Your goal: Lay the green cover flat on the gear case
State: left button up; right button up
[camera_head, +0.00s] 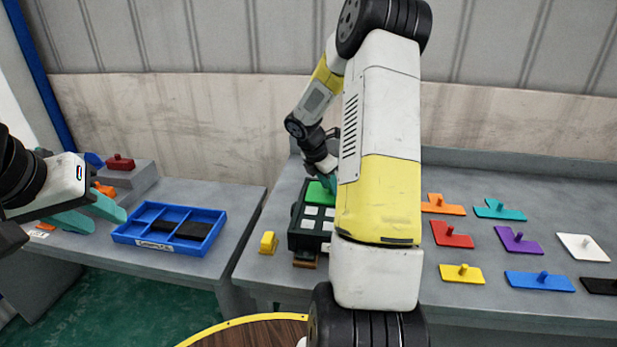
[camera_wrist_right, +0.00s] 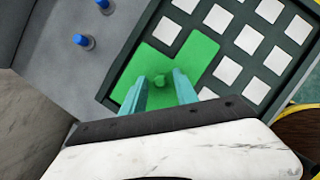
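The green cover (camera_wrist_right: 192,53) is L-shaped with a small knob. It appears to lie flat in a corner of the gear case (camera_wrist_right: 225,105), in line with the white squares. In the head view the cover (camera_head: 316,193) shows at the back of the dark gear case (camera_head: 297,240), partly hidden by my right arm. My right gripper (camera_wrist_right: 159,77) is just over the cover, its teal fingers on either side of the knob with gaps visible. In the head view my left gripper (camera_head: 109,221) is open and empty, near the blue tray.
A blue divided tray (camera_head: 125,238) with dark pieces is on the left table. A yellow block (camera_head: 268,243) stands beside the case. Several coloured covers, including a red one (camera_head: 452,237) and a purple one (camera_head: 518,242), lie at right. Two blue pegs (camera_wrist_right: 84,41) stand near the case.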

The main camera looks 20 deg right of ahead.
jog(key=shift+r, duration=0.1)
jog(key=v, duration=1.2)
jog(key=s+a+r+m+t+y, duration=0.2)
jog(key=s+a+r+m, duration=0.3)
jog(key=s+a+m, duration=0.3)
jog(key=s+a+r+m+t+y, duration=0.3)
jog(key=s+a+r+m, duration=0.3)
jog(key=s, duration=1)
jog(key=a+m+y, duration=0.1)
jog(key=a+m, duration=0.2)
jog(key=m, duration=0.3)
jog(key=shift+s+y, duration=0.3)
jog(key=shift+s, duration=0.05)
